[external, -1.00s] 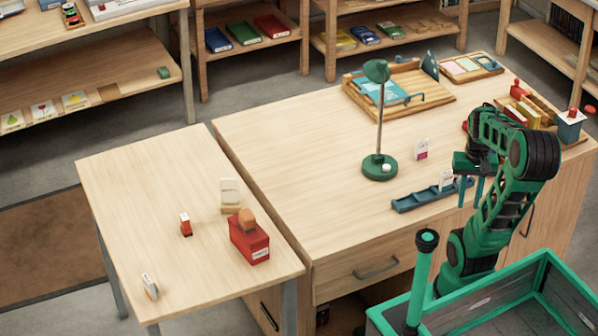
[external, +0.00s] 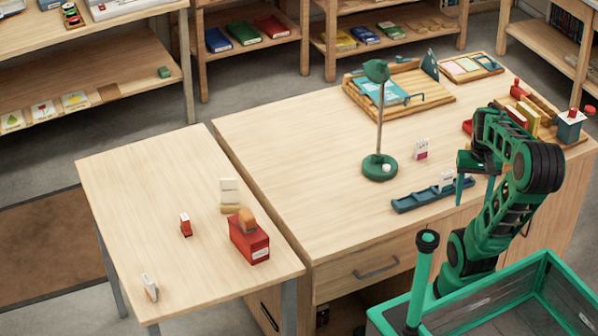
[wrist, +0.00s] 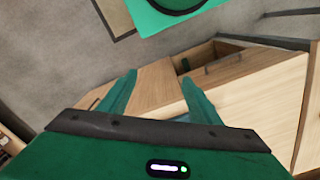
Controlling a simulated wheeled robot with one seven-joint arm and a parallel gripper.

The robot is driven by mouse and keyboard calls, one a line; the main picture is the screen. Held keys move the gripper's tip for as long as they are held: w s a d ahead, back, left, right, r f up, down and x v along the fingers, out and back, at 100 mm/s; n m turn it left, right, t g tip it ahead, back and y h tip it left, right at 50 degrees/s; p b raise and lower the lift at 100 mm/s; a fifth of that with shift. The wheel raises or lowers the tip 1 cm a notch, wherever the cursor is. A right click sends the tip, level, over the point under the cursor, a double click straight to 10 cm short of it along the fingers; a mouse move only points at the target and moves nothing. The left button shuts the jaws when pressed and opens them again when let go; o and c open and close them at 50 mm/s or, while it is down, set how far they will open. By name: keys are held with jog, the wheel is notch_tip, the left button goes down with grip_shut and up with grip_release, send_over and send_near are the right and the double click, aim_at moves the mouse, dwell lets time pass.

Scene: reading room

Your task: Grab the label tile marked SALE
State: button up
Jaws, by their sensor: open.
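A small white label tile (external: 446,181) stands in a long blue tray (external: 414,200) near the front edge of the large desk. A white and pink tile (external: 422,148) stands on the desk behind the tray. Another small white tile (external: 151,287) is upright on the lower side table. The lettering on these is too small to read, so I cannot tell which says SALE. My gripper (external: 474,184) is open over the right end of the tray, just right of the tile in it. In the wrist view my open gripper (wrist: 158,82) has nothing between its fingers; no tile shows there.
A green lamp (external: 380,167) stands behind the tray. Books and a blue box (external: 570,127) sit at the desk's right. The side table (external: 130,190) holds a red box (external: 249,243), a small red item (external: 186,225) and white cards on a stand (external: 229,192). The desk's left part is clear.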

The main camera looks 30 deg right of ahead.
jog(key=w+a+r+n+t+y, duration=0.15)
jog(key=w+a+r+n, duration=0.35)
jog(key=w, duration=0.8)
jog(key=w+a+r+n+t+h, duration=0.15)
jog(key=w+a+n, duration=0.35)
jog(key=w, duration=0.7)
jog(key=w+a+n+y, duration=0.2)
jog(key=w+a, duration=0.2)
jog(key=a, duration=0.4)
jog(key=w+a+n+t+y, duration=0.1)
jog(key=w+a, duration=0.3)
jog(key=a, duration=0.4)
jog(key=w+a+n+y, duration=0.2)
jog(key=w+a, duration=0.3)
jog(key=a, duration=0.4)
jog(key=s+a+f+n+g+y, duration=0.15)
jog(key=a+n+y, duration=0.4)
jog(key=a, duration=2.05)
jog(key=n+g+y, duration=0.3)
jog(key=n+g, duration=0.2)
jog(key=n, duration=0.1)
send_near(148, 284)
notch_tip(148, 284, up, 11)
jog(key=w+a, duration=0.2)
jog(key=shift+h, duration=0.25)
notch_tip(148, 284, down, 14)
jog(key=shift+s+r, duration=0.2)
jog(key=x, duration=0.7)
jog(key=shift+a+f, duration=0.1)
jog(key=shift+a, duration=0.1)
